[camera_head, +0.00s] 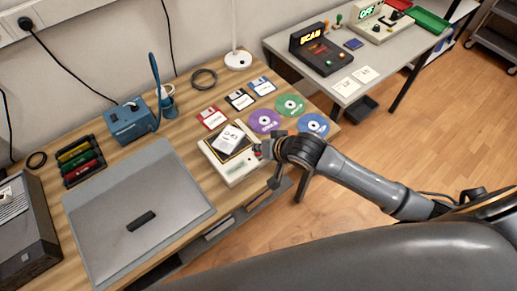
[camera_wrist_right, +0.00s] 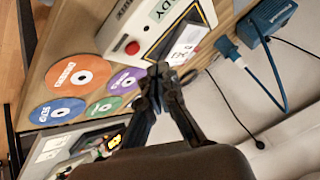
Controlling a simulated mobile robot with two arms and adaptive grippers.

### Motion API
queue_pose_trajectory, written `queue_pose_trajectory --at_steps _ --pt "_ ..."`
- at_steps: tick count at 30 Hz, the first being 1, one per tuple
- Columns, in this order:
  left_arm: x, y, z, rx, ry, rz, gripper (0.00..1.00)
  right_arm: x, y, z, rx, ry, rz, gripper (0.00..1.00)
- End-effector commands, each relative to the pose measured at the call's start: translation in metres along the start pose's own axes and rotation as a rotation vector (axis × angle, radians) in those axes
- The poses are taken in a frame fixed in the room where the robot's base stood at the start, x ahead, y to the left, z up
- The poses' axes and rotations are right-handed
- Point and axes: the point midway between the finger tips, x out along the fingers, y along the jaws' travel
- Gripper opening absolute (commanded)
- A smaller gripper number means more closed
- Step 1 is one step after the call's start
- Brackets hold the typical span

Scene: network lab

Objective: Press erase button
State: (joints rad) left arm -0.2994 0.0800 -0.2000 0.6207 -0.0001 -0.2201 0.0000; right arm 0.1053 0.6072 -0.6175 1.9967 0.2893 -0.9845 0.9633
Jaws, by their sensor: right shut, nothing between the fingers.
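The white eraser device (camera_head: 240,172) sits at the front edge of the wooden bench in the head view, with a card lying on its dark, yellow-edged top area. In the wrist view the device (camera_wrist_right: 110,40) shows a "READY" display (camera_wrist_right: 160,10) and a round red button (camera_wrist_right: 132,47). My right gripper (camera_head: 268,150) is at the device's right side, with its fingers shut and empty. In the wrist view its fingertips (camera_wrist_right: 158,72) appear beside and below the button, apart from it in the picture; the exact gap is unclear. My left gripper is not in view.
Purple (camera_head: 265,121), green (camera_head: 291,105) and blue (camera_head: 313,124) discs lie near the device. Several floppy disks (camera_head: 239,99) lie behind it. A second table (camera_head: 385,65) holds consoles.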

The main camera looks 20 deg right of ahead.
Motion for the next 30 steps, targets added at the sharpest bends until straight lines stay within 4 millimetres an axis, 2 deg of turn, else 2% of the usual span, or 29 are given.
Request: queue_pose_trajectory --at_steps 1,3,9,23,30 --pt "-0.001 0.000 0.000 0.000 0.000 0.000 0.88 -0.006 -0.003 -0.016 0.026 0.015 -0.013 0.00" --pt "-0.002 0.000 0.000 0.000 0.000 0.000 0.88 -0.011 -0.006 -0.029 0.076 0.022 -0.030 0.00" --pt "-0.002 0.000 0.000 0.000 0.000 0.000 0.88 -0.021 -0.009 -0.046 0.173 0.025 -0.051 0.00" --pt "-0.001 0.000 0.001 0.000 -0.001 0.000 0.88 -0.021 -0.009 -0.048 0.191 0.025 -0.054 0.00" --pt "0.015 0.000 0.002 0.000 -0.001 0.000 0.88 -0.011 -0.004 -0.040 0.189 0.025 -0.053 0.00"
